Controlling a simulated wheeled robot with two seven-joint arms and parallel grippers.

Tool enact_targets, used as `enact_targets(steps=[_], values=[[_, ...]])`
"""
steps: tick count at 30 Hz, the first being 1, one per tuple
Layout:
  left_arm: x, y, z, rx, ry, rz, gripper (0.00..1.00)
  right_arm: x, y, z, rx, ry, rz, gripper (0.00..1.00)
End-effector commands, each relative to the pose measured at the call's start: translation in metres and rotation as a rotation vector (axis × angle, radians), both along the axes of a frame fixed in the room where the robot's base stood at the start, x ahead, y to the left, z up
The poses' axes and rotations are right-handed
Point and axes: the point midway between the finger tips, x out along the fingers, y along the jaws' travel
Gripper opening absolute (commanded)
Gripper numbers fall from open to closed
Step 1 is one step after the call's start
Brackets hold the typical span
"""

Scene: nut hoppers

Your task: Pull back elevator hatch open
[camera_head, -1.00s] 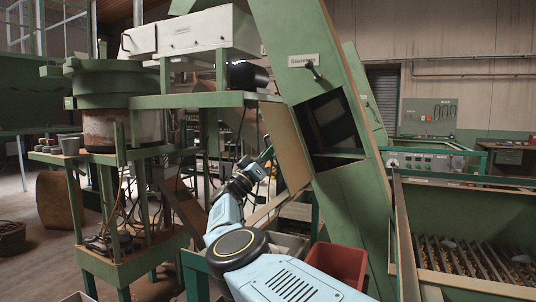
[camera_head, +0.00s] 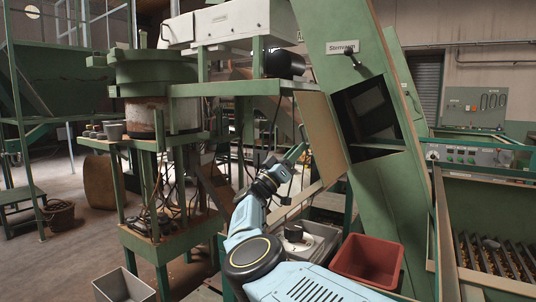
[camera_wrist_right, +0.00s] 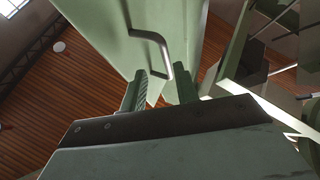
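The green slanting elevator leg (camera_head: 385,190) has a dark rectangular opening (camera_head: 370,115) in its front. Its hatch (camera_head: 320,140) stands swung out to the left of the opening, its brown inner face toward the head camera. My right gripper (camera_head: 300,150) is at the hatch's left, outer side, partly hidden by my wrist. In the right wrist view, the two fingers (camera_wrist_right: 163,90) stand apart, with the bent metal handle (camera_wrist_right: 153,42) of the green panel just beyond and its lower end near the gap. Contact cannot be told. My left gripper is not in view.
A red bin (camera_head: 368,262) and a grey bin (camera_head: 312,240) stand below the opening. A green machine with a round bowl (camera_head: 155,75) stands at left, and a hopper with slats (camera_head: 495,260) at right. Open floor shows at far left.

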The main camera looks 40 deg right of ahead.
Motion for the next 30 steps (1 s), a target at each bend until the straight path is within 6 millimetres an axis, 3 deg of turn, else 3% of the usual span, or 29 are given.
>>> enact_targets(steps=[1, 6, 13, 19, 30], values=[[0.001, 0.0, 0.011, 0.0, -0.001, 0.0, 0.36, 0.004, 0.017, 0.003, 0.001, 0.002, 0.006, 0.31], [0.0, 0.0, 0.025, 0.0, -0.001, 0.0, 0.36, 0.01, 0.058, 0.003, 0.003, 0.001, 0.007, 0.31], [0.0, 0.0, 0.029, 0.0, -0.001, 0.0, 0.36, 0.015, 0.1, 0.001, 0.002, 0.0, 0.004, 0.31], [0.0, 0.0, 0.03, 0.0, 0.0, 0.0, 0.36, 0.017, 0.115, 0.0, 0.002, 0.001, 0.002, 0.31], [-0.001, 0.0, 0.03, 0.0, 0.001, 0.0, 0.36, 0.017, 0.116, 0.0, 0.002, 0.001, 0.001, 0.31]])
